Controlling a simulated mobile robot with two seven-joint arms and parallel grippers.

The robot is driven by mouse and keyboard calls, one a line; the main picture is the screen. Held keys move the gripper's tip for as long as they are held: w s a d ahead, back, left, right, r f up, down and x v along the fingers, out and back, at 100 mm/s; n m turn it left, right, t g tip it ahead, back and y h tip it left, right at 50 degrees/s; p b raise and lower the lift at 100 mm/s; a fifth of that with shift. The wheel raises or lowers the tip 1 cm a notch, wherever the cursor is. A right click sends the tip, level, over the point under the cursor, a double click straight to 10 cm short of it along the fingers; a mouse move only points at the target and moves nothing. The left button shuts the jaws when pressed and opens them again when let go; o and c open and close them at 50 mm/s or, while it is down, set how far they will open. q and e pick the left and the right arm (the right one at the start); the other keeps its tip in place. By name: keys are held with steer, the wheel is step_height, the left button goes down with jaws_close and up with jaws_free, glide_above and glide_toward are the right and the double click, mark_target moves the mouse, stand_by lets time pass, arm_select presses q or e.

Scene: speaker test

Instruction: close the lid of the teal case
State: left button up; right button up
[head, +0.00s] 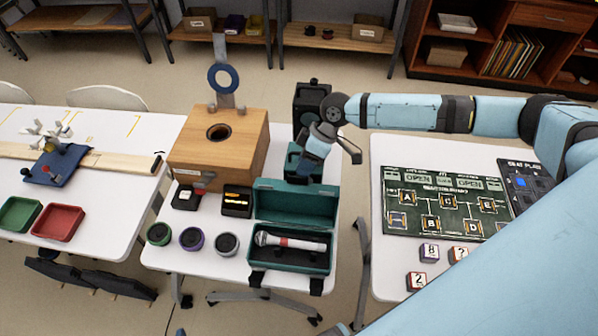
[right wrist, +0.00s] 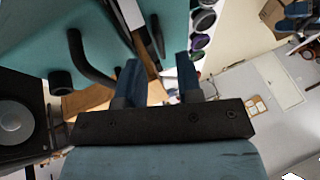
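The teal case (head: 262,256) stands open at the front right of the middle table. Its lid (head: 296,206) is raised, roughly upright, at the back of the case. A microphone (head: 290,242) with a silver head lies inside. My right gripper (head: 303,172) is just behind the raised lid, pointing down. In the right wrist view its two blue fingers (right wrist: 158,72) are apart with nothing held between them. A teal surface (right wrist: 110,25) with a black handle-like bar fills the upper left there; I cannot tell whether a finger touches it. My left gripper is not in view.
A wooden box (head: 240,145) with a round hole stands left of my right gripper. A black speaker (head: 310,100) is behind it. Several small round containers (head: 192,239) line the table's front left. A green board (head: 440,200) lies on the right table.

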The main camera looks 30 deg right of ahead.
mark_target(298, 177)
steer(key=shift+x, duration=1.95)
jaws_close()
